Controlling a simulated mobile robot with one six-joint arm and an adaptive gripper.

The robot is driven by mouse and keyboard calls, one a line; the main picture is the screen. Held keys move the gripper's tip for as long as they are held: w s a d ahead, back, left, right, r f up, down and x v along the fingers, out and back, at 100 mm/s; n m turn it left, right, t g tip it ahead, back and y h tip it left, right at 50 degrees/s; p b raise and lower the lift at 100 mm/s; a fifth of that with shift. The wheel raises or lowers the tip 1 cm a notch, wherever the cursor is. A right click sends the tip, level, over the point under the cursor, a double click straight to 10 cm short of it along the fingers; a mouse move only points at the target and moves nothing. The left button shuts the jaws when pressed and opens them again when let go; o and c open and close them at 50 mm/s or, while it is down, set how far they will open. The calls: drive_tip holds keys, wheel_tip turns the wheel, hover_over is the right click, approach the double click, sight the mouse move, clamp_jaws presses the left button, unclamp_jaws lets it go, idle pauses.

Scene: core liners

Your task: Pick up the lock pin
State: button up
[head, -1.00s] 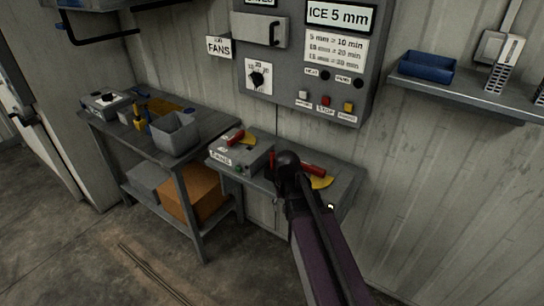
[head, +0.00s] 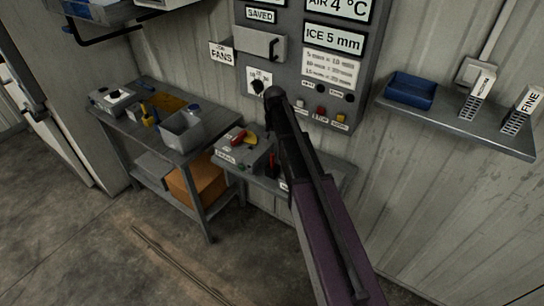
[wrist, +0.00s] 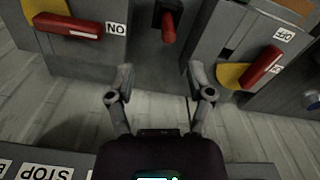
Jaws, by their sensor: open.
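A small upright piece with a red top and dark stem (wrist: 168,26), possibly the lock pin, stands between two grey switch boxes in the wrist view. A small red piece (head: 271,163) shows beside the left box in the head view. My gripper (wrist: 160,73) is open and empty, with its two fingers spread apart, short of the red piece in the picture. The jaws are hidden behind my arm in the head view.
Red levers on yellow plates flank the gap: one at the ON label (wrist: 66,26), one at the OFF label (wrist: 262,67). A grey control panel (head: 290,75) hangs above. A bench with a grey bin (head: 182,131) stands left; a wall shelf (head: 460,122) is right.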

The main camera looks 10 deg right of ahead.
sight(272, 154)
drive_tip(key=shift+w+r+p, duration=0.45)
drive_tip(key=shift+w+r, duration=0.45)
drive_tip(key=shift+w, duration=0.05)
drive_tip(key=shift+f, duration=0.1)
wheel_tip(272, 154, down, 8)
drive_tip(key=b, duration=0.8)
drive_tip(key=shift+f+b, duration=0.25)
drive_tip(key=shift+b, duration=0.1)
drive_tip(key=shift+f, duration=0.1)
drive_tip(key=f+b, duration=0.3)
drive_tip(key=shift+s+a+f, duration=0.15)
drive_tip(key=shift+s+a, duration=0.05)
drive_tip(key=shift+a, duration=0.1)
drive_tip(key=shift+f+b, duration=0.85)
drive_tip(key=shift+b, duration=0.25)
drive_tip(key=shift+c, duration=0.2)
